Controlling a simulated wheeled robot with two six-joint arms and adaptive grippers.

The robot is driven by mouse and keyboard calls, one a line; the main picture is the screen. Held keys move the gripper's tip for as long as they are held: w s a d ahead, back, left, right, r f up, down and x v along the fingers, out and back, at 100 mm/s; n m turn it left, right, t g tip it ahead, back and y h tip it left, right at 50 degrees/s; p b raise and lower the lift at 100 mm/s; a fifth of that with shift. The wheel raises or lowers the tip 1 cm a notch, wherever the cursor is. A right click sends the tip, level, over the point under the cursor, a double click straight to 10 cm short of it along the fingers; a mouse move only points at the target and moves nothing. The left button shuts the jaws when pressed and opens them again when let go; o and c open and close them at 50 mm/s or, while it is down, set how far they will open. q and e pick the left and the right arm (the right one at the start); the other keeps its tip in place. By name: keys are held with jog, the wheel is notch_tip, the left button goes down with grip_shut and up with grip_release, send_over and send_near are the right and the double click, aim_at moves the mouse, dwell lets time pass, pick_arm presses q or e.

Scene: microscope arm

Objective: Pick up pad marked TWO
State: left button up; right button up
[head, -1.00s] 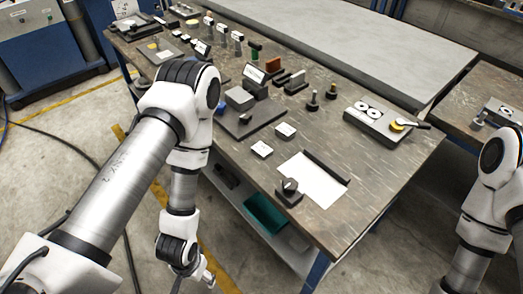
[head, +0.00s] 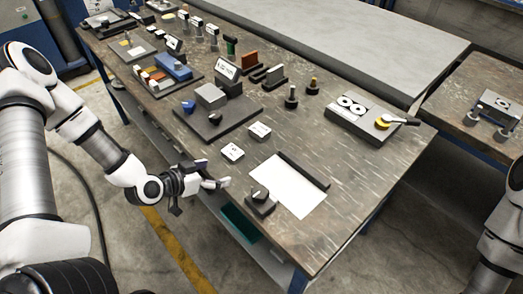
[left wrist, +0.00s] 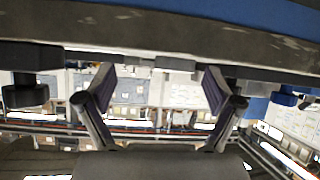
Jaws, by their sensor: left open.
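Two small pads with white tops lie on the workbench in the head view: a nearer pad (head: 232,152) and a farther pad (head: 259,132). Their markings are too small to read, so I cannot tell which says TWO. My left gripper (head: 220,183) is at the bench's near edge, just short of the nearer pad and apart from it. In the left wrist view the left gripper (left wrist: 160,82) is open, with nothing between its fingers. The pads do not show in that view. My right gripper is out of view; only part of the right arm shows.
A white sheet (head: 289,187) with a dark bar and a black knobbed block (head: 261,203) lies right of the pads. A dark plate (head: 219,125) with a grey block stands behind. The bench edge (left wrist: 200,40) crosses the top of the left wrist view.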

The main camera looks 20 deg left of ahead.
aim_at(232, 152)
pick_arm(q)
jog(key=shift+w+a+r+m+t, duration=0.15)
jog(key=shift+w+a+r+t, duration=0.1)
jog(key=shift+w+r+t, duration=0.25)
jog(key=shift+w+a+r+m+t, duration=0.2)
jog(key=shift+w+r+t, duration=0.1)
jog(key=shift+w+r, duration=0.2)
jog(key=shift+w+d+f+b, duration=0.15)
jog(key=shift+w+f+b, duration=0.15)
jog(key=shift+b, duration=0.2)
jog(key=x, duration=0.4)
jog(key=b+x, duration=0.1)
jog(key=x, duration=0.2)
jog(key=shift+w+a+r, duration=0.2)
jog(key=shift+a+r, duration=0.1)
jog(key=shift+a, duration=0.1)
jog(key=shift+s, duration=0.1)
jog(key=c, duration=0.7)
jog(key=shift+r, duration=0.1)
jog(key=c, duration=0.9)
